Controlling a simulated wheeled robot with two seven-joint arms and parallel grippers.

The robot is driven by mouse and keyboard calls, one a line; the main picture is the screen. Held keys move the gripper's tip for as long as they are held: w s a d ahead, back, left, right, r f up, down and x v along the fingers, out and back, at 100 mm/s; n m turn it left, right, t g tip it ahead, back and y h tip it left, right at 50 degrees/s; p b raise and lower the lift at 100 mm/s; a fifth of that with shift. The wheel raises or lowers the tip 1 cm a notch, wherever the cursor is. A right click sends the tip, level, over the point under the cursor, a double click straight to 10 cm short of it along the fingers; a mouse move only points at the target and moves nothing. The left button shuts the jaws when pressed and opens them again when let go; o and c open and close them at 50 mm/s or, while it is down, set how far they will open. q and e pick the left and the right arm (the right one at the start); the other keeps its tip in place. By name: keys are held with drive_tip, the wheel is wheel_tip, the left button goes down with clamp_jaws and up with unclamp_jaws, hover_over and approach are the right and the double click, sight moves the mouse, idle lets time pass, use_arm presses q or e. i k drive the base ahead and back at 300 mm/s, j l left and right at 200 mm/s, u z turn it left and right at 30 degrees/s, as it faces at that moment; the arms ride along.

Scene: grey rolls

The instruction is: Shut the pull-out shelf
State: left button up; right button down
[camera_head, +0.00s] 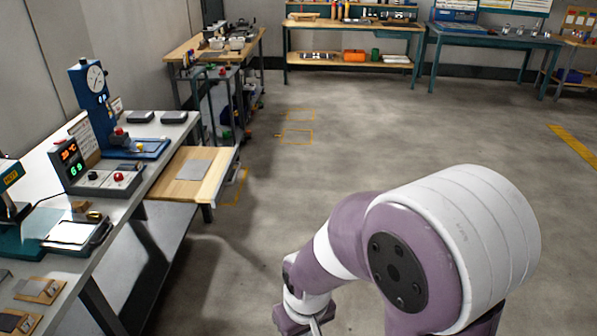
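The pull-out shelf (218,165) is a light wooden board with a pale front edge. It sticks out from the right side of the grey workbench (101,240) at left, below the bench top, so it stands open. A flat grey sheet (194,169) lies on it. My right arm fills the lower right, well apart from the shelf, and its wrist runs off the bottom edge. My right gripper's fingers are outside the picture. My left arm and gripper are not in view.
The bench carries a blue dial press (92,95), a control box (103,178) with red buttons and several small parts. Open concrete floor (270,190) lies right of the shelf. More workbenches (352,30) stand along the back wall.

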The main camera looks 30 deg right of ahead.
sight(199, 174)
drive_tip(key=z, duration=0.45)
drive_tip(key=i+l+u, duration=0.1)
drive_tip(key=i, duration=0.35)
drive_tip(key=i+l+u, duration=0.1)
drive_tip(key=i, duration=0.35)
drive_tip(key=i+l+u, duration=0.15)
drive_tip(key=i, duration=0.3)
drive_tip(key=i+l+u, duration=0.1)
drive_tip(key=i, duration=0.35)
drive_tip(key=i+l+u, duration=0.1)
drive_tip(key=i+l, duration=0.25)
drive_tip(key=i, duration=0.05)
